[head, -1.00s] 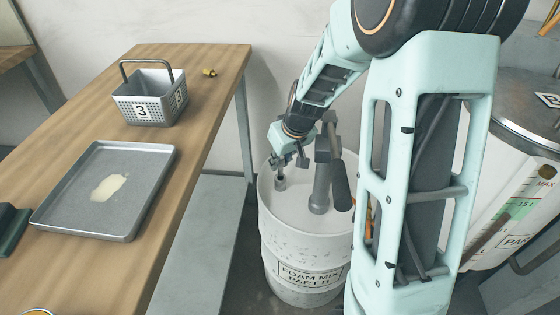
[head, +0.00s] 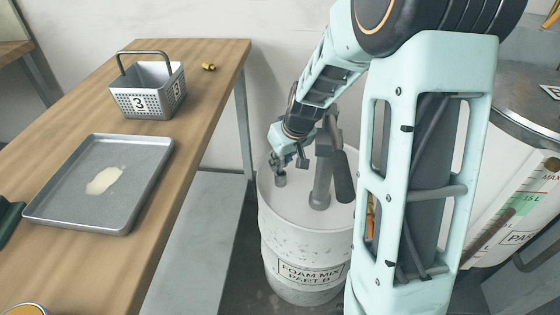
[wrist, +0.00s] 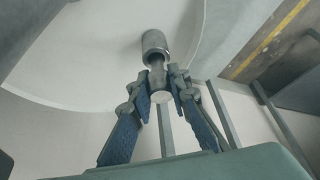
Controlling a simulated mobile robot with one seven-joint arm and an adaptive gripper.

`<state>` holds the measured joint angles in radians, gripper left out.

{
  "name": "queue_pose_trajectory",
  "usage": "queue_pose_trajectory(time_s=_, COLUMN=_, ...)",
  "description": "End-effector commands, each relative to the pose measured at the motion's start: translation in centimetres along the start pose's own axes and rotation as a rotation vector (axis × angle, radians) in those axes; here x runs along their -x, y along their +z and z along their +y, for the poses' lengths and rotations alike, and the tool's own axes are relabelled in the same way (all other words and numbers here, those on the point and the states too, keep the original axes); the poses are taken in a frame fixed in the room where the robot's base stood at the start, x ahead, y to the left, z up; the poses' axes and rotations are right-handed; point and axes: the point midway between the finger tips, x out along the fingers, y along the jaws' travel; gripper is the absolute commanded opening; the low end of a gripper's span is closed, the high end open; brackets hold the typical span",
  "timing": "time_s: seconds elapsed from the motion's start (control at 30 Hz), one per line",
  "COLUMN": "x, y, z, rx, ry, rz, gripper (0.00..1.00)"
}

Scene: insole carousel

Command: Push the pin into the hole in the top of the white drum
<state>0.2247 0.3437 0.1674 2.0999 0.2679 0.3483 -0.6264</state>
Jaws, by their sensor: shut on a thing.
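The white drum (head: 302,248) stands on the floor right of the bench, and its pale top also shows in the wrist view (wrist: 95,62). A short grey collar (head: 281,181) stands up from the drum top; it is the round metal cylinder in the wrist view (wrist: 155,42). My gripper (wrist: 162,80) is shut on the pin (wrist: 160,96), a grey metal piece with a round flat head toward the wrist camera. The pin's shaft meets the collar in that view. I cannot tell how deep it sits, and the hole is hidden.
A dark grey pump with a lever (head: 322,165) rises from the drum top, close right of my gripper. A wooden bench (head: 215,95) at left holds a grey basket (head: 147,90), a metal tray (head: 55,204) and a small yellow piece (head: 208,67). A larger vessel (head: 515,185) stands at right.

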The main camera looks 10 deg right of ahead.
Motion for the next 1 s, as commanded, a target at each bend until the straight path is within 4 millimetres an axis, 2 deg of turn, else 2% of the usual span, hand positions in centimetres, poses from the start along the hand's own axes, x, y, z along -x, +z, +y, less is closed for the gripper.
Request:
queue_pose_trajectory(time_s=0.27, x=-0.8, y=0.3, z=0.0, rx=0.0, ry=0.0, rz=0.0, gripper=0.0)
queue_pose_trajectory(time_s=1.0, x=1.4, y=-0.6, z=0.0, rx=0.0, ry=0.001, rz=0.0, gripper=0.0)
